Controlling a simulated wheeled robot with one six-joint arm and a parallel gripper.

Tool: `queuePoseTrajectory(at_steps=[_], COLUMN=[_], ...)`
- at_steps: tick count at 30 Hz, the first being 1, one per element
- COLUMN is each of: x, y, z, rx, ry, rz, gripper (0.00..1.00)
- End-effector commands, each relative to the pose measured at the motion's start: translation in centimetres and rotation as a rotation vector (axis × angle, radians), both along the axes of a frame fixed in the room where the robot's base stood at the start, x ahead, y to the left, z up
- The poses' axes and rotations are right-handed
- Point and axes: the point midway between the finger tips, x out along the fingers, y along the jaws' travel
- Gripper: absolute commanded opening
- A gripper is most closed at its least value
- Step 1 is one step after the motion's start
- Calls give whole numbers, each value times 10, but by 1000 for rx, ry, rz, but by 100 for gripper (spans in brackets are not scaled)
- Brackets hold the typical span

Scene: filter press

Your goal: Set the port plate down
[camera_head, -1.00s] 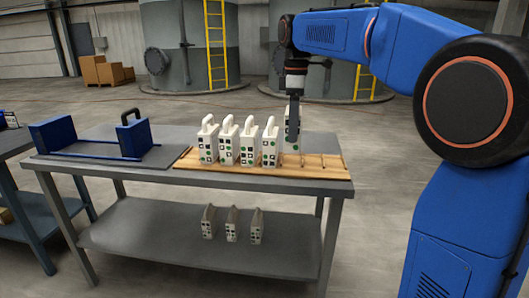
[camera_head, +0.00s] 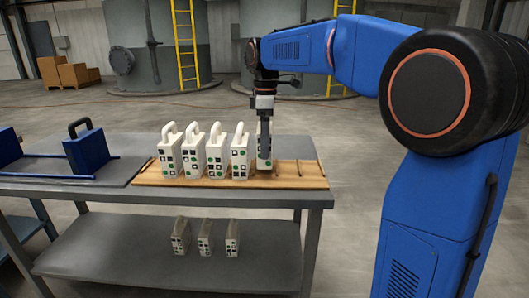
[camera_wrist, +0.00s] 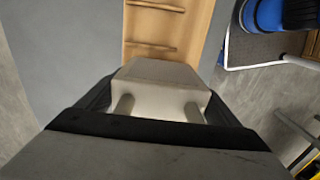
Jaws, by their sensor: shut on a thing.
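My gripper (camera_head: 264,138) is shut on a white port plate (camera_head: 264,164), whose lower part shows below the fingers. In the wrist view the plate (camera_wrist: 160,75) sits between the dark jaws, with two handle posts showing. The plate is upright at the wooden rack (camera_head: 289,180), just right of the row of standing plates. I cannot tell whether its bottom touches the rack. Several white port plates with handles and green and black ports stand on the rack, the nearest one (camera_head: 240,156) close beside the held plate.
Bare rack with slats lies right of the held plate; the wrist view shows bare rack (camera_wrist: 165,28) too. A blue press frame (camera_head: 87,152) stands on the table's left. Three plates (camera_head: 204,236) stand on the lower shelf (camera_head: 170,262). Tanks and yellow ladders are behind.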

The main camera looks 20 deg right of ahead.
Motion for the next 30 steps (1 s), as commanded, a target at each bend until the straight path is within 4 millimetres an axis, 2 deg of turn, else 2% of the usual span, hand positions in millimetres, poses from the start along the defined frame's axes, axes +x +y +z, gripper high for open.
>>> queuePoseTrajectory(at_steps=[6, 9, 20, 21, 22, 30], x=[0, 0, 0, 0, 0, 0], y=[0, 0, 0, 0, 0, 0], z=[-29, -36, -39, -39, -39, -38], rx=[-1, 0, 0, 0, 0, 0], ry=[1, 1, 0, 0, 0, 0], rz=[0, 0, 0, 0, 0, 0], gripper=[52, 52, 52, 93, 100, 100])
